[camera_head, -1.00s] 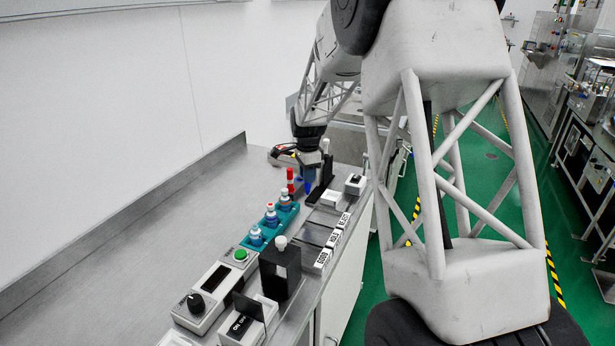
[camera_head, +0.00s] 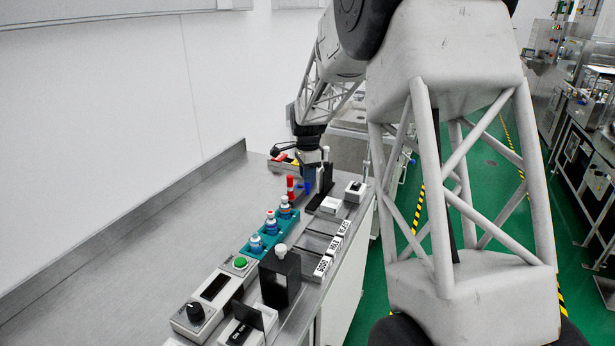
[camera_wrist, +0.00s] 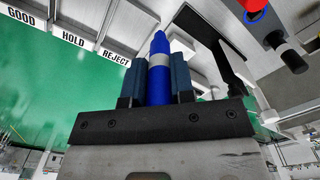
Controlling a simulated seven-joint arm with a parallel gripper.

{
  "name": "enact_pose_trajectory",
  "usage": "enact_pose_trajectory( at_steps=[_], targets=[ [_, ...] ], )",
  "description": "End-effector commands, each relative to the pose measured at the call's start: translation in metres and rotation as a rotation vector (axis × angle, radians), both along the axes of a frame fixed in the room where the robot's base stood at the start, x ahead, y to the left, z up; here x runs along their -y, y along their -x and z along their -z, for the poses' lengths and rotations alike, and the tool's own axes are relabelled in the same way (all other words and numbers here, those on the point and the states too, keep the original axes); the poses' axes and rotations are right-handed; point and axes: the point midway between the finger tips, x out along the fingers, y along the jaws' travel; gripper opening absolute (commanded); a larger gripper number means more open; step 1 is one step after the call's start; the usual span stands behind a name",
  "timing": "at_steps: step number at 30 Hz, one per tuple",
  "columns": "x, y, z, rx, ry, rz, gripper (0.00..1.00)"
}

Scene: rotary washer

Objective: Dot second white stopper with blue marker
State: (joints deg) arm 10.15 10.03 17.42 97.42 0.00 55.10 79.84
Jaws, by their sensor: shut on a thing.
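My gripper (camera_head: 308,168) is shut on the blue marker (camera_head: 307,188), which points down. In the wrist view the blue marker (camera_wrist: 159,65) sits between the two dark fingers of my gripper (camera_wrist: 157,78). A teal rack (camera_head: 246,252) holds small bottles in a row, to the left of and nearer than the marker. The near bottle (camera_head: 257,244), the middle bottle (camera_head: 270,224) and the far bottle (camera_head: 285,209) have pale tops; a reddish spot shows on the middle one. The marker tip is apart from them. Stopper marks are too small to read surely.
A red upright object (camera_head: 290,187) stands close beside the marker. A black stand (camera_head: 280,278) with a white knob is near the rack. GOOD, HOLD and REJECT labels (camera_head: 335,245) line the right edge. The counter's left side (camera_head: 170,235) is clear.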

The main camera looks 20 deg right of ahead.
Motion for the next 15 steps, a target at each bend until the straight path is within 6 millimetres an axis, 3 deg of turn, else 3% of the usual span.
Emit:
enact_pose_trajectory(
  at_steps=[15],
  targets=[
    [0.0,0.0001,-0.0079,0.0,0.0,0.0,0.01]
  ],
)
